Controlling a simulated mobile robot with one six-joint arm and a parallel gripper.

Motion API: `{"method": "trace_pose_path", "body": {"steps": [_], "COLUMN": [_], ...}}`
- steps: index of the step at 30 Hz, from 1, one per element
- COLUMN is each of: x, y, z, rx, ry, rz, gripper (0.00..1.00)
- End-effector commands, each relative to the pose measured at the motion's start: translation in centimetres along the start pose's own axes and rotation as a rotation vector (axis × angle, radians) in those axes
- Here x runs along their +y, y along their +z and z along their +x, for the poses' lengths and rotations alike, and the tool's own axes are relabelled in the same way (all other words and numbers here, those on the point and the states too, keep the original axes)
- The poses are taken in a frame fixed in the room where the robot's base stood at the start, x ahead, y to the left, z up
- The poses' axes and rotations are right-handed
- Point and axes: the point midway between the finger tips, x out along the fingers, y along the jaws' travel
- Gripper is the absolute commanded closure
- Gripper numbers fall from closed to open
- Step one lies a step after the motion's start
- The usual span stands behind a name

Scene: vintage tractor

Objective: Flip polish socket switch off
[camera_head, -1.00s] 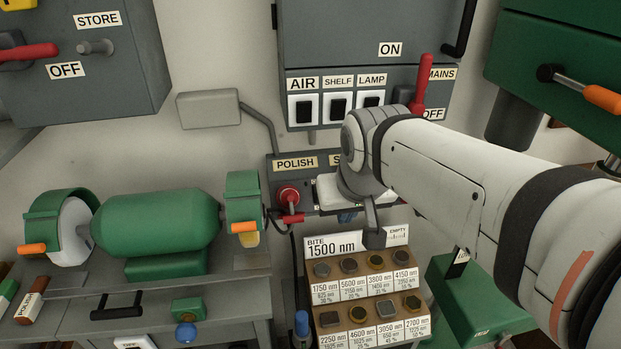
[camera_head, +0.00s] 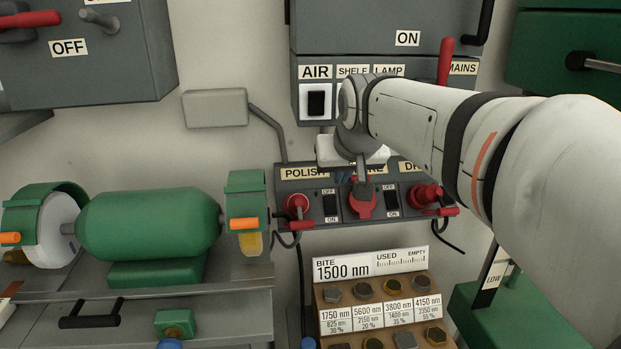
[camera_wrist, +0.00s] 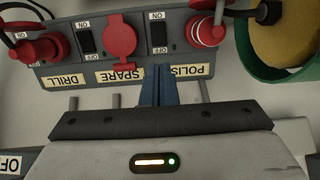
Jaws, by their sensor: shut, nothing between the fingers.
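The grey socket strip (camera_head: 312,190) is fixed to the wall. Its polish section is at the left, with a red plug (camera_head: 297,203) and a black rocker switch (camera_head: 330,205) marked OFF above and ON below. The wrist view shows the strip upside down, with the polish switch (camera_wrist: 158,34) just beyond my fingertips. Which way the rocker is pressed is too small to tell. My gripper (camera_wrist: 162,68) is shut and empty, its blue fingers together over the strip's edge by the polish label (camera_wrist: 192,71). In the head view my gripper (camera_head: 344,178) is partly hidden by my wrist.
The red spare socket cover (camera_head: 361,204) and drill plug (camera_head: 426,196) lie right of the polish switch. An upper box with an air switch (camera_head: 316,102) and a red mains lever (camera_head: 445,62) is above. A green grinder (camera_head: 150,222) stands left; a bit rack (camera_head: 380,312) stands below.

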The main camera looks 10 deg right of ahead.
Motion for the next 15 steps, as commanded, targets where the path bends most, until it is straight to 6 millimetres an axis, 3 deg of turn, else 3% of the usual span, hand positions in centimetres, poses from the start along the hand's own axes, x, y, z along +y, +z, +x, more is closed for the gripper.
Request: {"method": "trace_pose_path", "body": {"steps": [5, 15], "x": [0.0, 0.1], "y": [0.2, 0.2], "z": [2.5, 9.7], "rx": [-0.007, -0.006], "ry": [0.0, 0.001], "rz": [0.0, 0.001], "gripper": [1.0, 1.0]}}
